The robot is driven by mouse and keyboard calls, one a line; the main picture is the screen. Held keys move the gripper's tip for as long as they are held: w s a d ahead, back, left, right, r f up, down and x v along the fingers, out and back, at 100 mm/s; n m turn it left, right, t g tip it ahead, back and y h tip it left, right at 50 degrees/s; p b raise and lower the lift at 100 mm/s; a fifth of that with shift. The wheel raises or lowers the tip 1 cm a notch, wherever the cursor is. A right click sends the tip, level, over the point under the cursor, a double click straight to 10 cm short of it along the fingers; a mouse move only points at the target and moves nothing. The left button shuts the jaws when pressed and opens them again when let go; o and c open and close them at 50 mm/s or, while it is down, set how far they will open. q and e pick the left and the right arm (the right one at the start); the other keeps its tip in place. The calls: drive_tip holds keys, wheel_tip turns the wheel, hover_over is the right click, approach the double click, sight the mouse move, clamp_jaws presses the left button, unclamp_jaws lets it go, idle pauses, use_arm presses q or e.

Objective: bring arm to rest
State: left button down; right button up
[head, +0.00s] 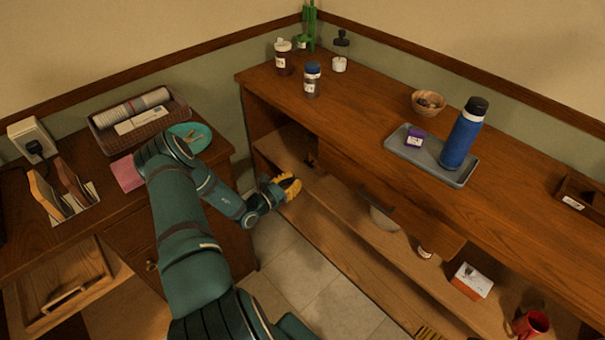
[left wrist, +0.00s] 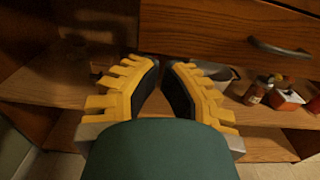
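My left gripper (head: 285,187) has yellow ribbed fingers and hangs in front of the wooden counter's open shelves, between the two pieces of furniture. The left wrist view shows its fingers (left wrist: 163,66) with dark inner pads. A narrow gap shows between them, and nothing is held there. The dark green left arm (head: 185,225) reaches from the bottom of the head view up beside the left desk and bends down toward the shelves. My right gripper is not in view.
The counter (head: 350,125) carries a grey tray (head: 440,165) with a blue bottle (head: 464,138), a bowl (head: 428,103) and jars. A drawer with a dark handle (left wrist: 280,48) is close ahead. Shelves hold a red mug (head: 531,324). The left desk (head: 90,215) borders the arm. Tiled floor (head: 320,285) is clear.

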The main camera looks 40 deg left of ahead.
use_arm(q)
drive_tip(key=shift+s, duration=0.25)
drive_tip(key=s+d+f+m+g+h, duration=0.1)
drive_tip(key=d+m+g+h, duration=0.45)
drive_tip(key=d, duration=0.75)
drive_tip(key=s+d+f+m+g+h, duration=0.15)
drive_tip(key=d+m+g+h, duration=0.35)
drive_tip(key=d, duration=0.7)
drive_tip(key=s+d+f+m+g+y, duration=0.1)
drive_tip(key=s+d+m+g+y, duration=0.4)
drive_tip(key=s+d+m+g, duration=0.6)
drive_tip(key=d+r+m+t+y, duration=0.1)
drive_tip(key=m, duration=0.3)
drive_tip(key=s+d+r+m+t+y, duration=0.1)
drive_tip(key=m+t, duration=0.1)
drive_tip(key=m, duration=0.2)
drive_tip(key=s+d+r+m+t+y, duration=0.1)
drive_tip(key=m+t, duration=0.1)
drive_tip(key=m, duration=0.2)
drive_tip(key=shift+r, duration=0.25)
